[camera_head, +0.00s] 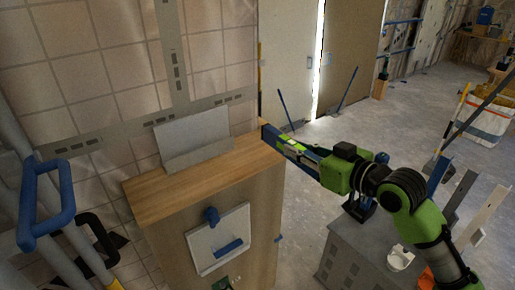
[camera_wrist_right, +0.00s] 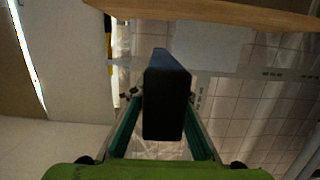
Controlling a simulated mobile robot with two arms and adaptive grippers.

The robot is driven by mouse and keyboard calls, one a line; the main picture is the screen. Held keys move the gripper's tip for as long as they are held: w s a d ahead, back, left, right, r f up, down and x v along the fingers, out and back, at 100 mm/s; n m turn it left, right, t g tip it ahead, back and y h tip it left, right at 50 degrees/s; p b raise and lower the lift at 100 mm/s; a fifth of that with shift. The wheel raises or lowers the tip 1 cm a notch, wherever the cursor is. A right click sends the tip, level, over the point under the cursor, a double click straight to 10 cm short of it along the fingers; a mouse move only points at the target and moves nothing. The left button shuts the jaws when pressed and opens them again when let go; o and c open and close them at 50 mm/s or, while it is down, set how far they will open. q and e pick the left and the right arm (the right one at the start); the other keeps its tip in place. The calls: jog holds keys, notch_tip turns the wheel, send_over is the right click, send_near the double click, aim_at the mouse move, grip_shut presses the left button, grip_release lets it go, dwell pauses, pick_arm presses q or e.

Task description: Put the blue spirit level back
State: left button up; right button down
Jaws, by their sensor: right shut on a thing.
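My right gripper (camera_head: 303,153) is shut on the blue spirit level (camera_head: 270,133) and holds it near the right end of the wooden cabinet's top (camera_head: 160,197). Whether the level touches the wood is unclear. In the right wrist view the level (camera_wrist_right: 167,100) shows end-on as a dark blue block between the two fingers (camera_wrist_right: 160,125). Most of its length is hidden in the head view by the gripper. My left gripper is not in view.
A grey upright plate with a ledge (camera_head: 195,135) stands on the cabinet's back edge. A white panel with blue handles (camera_head: 220,238) is on its front. A grey cabinet (camera_head: 355,252) stands at the right. Blue pipe handles (camera_head: 45,205) are at the left. Open floor lies behind.

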jog(key=p+x, duration=0.1)
jog(key=x, duration=0.3)
jog(key=s+a+p+x, duration=0.1)
jog(key=x, duration=0.3)
jog(key=a+p+x, duration=0.1)
jog(key=p+x, duration=0.1)
jog(key=x, duration=0.2)
jog(key=shift+w+a+r, duration=0.1)
jog(key=shift+a+r, duration=0.15)
jog(key=shift+a, duration=0.05)
jog(key=shift+d+f+p, duration=0.1)
jog(key=shift+f+p, duration=0.2)
jog(key=shift+f, duration=0.25)
notch_tip(320, 180, down, 3)
jog(key=shift+r+p, duration=0.15)
jog(key=shift+p, duration=0.65)
jog(key=shift+w+f, duration=0.1)
jog(key=shift+f, duration=0.3)
